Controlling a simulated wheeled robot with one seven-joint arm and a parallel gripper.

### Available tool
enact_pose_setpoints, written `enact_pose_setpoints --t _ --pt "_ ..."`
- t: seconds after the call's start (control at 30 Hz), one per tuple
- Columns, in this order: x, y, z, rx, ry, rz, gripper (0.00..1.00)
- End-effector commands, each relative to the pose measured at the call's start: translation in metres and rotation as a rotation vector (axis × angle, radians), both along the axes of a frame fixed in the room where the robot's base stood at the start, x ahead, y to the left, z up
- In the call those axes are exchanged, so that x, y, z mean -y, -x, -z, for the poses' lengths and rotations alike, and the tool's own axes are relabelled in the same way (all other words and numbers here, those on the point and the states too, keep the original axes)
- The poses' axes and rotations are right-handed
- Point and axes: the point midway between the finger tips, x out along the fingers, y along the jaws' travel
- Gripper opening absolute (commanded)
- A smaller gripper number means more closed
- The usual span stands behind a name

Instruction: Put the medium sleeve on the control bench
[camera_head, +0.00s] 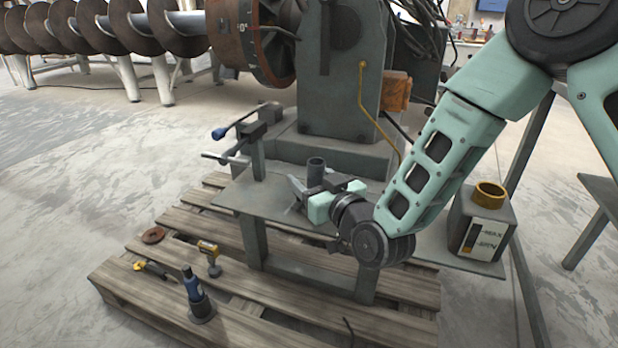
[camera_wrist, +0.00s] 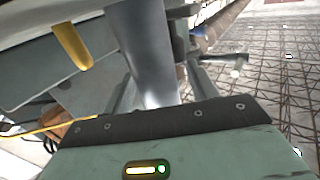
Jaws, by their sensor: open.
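A dark grey upright sleeve (camera_head: 316,168) stands over the grey metal bench (camera_head: 235,192) in front of the machine; I cannot tell if it is the medium one. My gripper (camera_head: 310,190) is open and low over this bench, with its fingers beside the sleeve. In the wrist view the grey sleeve (camera_wrist: 148,50) rises between the two spread fingers. Whether the fingers touch it cannot be told. The sleeve's lower end is hidden by the gripper. Which surface is the control bench is not marked; another grey table (camera_head: 603,190) shows at the right edge.
A grey canister with a yellow neck (camera_head: 482,225) stands at the bench's right end. A vise with a blue-tipped handle (camera_head: 235,128) is at its left.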

Motion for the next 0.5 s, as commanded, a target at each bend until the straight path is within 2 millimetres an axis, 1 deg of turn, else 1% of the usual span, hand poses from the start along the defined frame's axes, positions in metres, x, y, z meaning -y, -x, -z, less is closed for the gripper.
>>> enact_pose_setpoints --t 0.17,0.2,0.27,0.3,0.37,0.4,0.5 --pt "-0.0001 0.0004 0.0002 0.000 0.000 0.000 0.58" --pt "-0.0001 0.0004 0.0002 0.000 0.000 0.000 0.55" --pt "-0.0001 0.0003 0.0002 0.000 0.000 0.000 0.38" --pt "-0.0001 0.0003 0.0002 0.000 0.000 0.000 0.27" --pt "-0.0002 0.0002 0.0002 0.000 0.000 0.000 0.11" --pt "-0.0001 0.0002 0.0002 0.000 0.000 0.000 0.00" --pt "-0.0004 0.0000 -0.0008 0.002 -0.001 0.000 0.00"
